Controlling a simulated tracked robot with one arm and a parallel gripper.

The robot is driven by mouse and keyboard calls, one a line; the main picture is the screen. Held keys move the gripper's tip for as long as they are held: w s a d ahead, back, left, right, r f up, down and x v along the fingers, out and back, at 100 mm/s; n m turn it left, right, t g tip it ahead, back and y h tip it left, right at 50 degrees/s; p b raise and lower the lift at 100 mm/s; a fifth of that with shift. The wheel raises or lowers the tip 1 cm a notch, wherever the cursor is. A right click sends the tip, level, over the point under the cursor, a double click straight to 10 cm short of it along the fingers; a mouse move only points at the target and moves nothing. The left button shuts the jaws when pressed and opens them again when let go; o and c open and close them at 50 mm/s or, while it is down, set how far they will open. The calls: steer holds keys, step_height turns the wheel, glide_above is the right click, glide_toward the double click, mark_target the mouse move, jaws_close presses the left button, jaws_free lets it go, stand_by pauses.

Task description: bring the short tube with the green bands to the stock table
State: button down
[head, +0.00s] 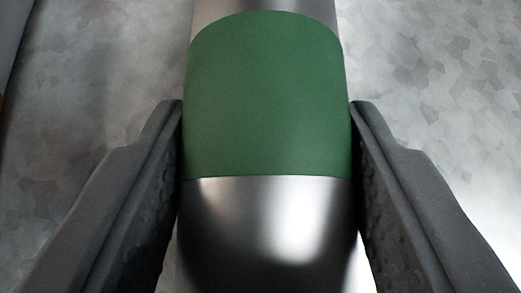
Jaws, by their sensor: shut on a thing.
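A shiny metal tube (270,215) with a wide green band (266,95) fills the middle of the head view. It runs up and down the picture, and its upper end leaves the frame. My gripper (267,130) is shut on the tube, with one dark finger against each side at the lower part of the green band. Only one green band shows. I cannot tell the tube's full length. No part that I can name as the stock table shows for certain.
A grey mottled metal surface (440,70) lies behind the tube on both sides. It looks bare on the right. A dark edge (14,40) shows at the far upper left. I cannot tell how far the tube is from the surface.

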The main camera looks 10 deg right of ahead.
steer(key=shift+w+p, duration=0.1)
steer(key=shift+p, duration=0.4)
steer(key=shift+w+d+r+p, duration=0.15)
steer(key=shift+w+r+p, duration=0.05)
steer(key=shift+r+p, duration=0.2)
steer(key=shift+s+r+p, duration=0.15)
steer(key=shift+r+p, duration=0.35)
steer(key=shift+r, duration=0.3)
